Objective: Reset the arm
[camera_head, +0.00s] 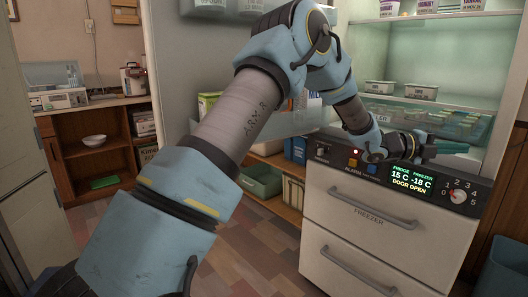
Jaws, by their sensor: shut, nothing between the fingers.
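My arm (255,110) reaches from the lower left across the middle of the head view, bending at a raised elbow. My gripper (440,147) is at its far end, in front of the open fridge compartment and just above the control panel. It is shut and empty, with its fingers pointing right. I cannot tell whether it touches anything.
The fridge door (215,75) stands open behind my arm. A control panel (410,180) reads "DOOR OPEN" above the freezer drawers (370,225). Shelves hold tubs (420,90). A wooden cabinet (85,160) stands at the left. Tiled floor (250,255) is clear in front.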

